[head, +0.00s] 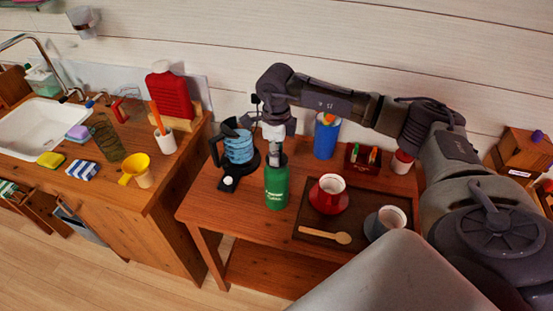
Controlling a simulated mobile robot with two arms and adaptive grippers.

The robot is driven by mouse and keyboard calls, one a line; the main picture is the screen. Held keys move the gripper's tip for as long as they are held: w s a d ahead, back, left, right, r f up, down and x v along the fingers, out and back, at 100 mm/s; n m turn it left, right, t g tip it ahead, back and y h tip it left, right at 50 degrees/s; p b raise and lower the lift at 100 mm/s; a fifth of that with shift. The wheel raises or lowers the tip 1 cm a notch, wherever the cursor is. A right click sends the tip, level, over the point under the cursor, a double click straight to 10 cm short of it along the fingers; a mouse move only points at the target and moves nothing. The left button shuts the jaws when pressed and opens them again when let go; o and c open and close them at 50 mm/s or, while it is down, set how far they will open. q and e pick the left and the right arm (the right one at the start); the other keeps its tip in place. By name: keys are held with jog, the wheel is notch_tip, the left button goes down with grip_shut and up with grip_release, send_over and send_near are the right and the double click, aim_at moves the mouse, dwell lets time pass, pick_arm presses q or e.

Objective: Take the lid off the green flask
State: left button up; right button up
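The green flask (277,188) stands upright on the wooden table, left of the tray. My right arm reaches in from the right and bends down, so that my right gripper (277,155) points down right at the flask's top. The dark fingers overlap the top of the flask, and the lid is hidden or cannot be told apart from them. At this size I cannot tell whether the fingers are closed on the lid. My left gripper is not in view.
A blue kettle (239,148) stands close left of the flask. A blue cup (326,138) stands behind. Bare tabletop (235,218) lies front left.

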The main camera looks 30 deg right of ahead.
grip_shut()
